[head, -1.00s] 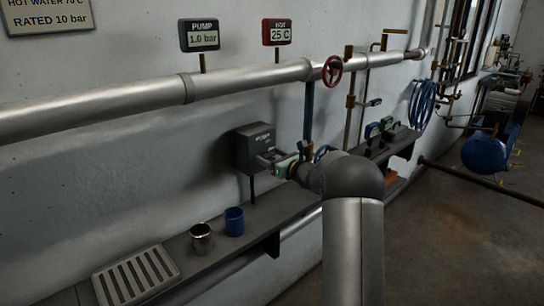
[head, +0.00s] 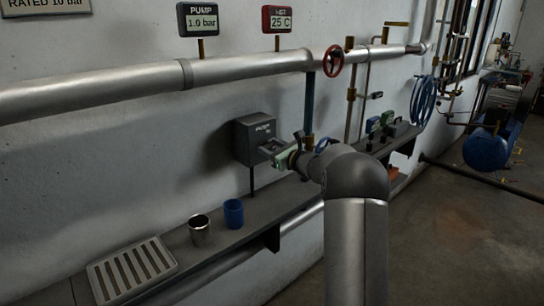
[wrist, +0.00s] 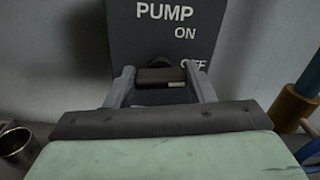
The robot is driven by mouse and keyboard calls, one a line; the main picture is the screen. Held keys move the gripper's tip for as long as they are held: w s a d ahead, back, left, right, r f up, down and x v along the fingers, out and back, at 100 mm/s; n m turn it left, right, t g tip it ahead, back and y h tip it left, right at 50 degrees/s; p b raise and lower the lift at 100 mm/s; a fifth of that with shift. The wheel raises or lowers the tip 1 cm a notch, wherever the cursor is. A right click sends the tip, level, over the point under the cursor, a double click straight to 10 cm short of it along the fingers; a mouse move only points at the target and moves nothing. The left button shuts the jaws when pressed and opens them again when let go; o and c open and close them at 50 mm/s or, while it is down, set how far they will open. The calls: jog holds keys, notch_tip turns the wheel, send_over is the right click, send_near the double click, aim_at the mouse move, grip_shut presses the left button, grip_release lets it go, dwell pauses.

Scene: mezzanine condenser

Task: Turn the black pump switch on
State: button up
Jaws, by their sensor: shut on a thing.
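The pump box (head: 255,139) is a dark grey box on the wall, above the shelf. In the wrist view its face (wrist: 212,18) reads PUMP, with ON above and OFF lower at the right. The black pump switch (wrist: 160,75) sits low on this face, between my two fingers. My gripper (wrist: 161,82) is shut on the switch, one finger on each side. In the head view my gripper (head: 272,150) is at the box's front right, and the switch is too small to make out. I cannot tell which mark the switch points to.
A steel cup (head: 200,231), a blue cup (head: 233,213) and a slotted tray (head: 130,270) stand on the shelf. The pump gauge (head: 198,19) reads 1.0 bar. A vertical pipe with brass fittings (wrist: 290,108) is close at the right of my gripper.

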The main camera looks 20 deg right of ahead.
jog(key=n+b, duration=0.3)
jog(key=b, duration=0.2)
jog(key=n+b, duration=0.3)
jog(key=b, duration=0.2)
jog(key=n+b, duration=0.3)
jog(key=b, duration=0.2)
jog(key=shift+a+f, duration=0.1)
jog(key=shift+f, duration=0.25)
jog(key=shift+r+n+b, duration=0.1)
jog(key=shift+n+b, duration=0.4)
jog(key=shift+b, duration=0.15)
jog(key=shift+r, duration=0.1)
jog(key=o, duration=1)
jog(key=shift+s, duration=0.1)
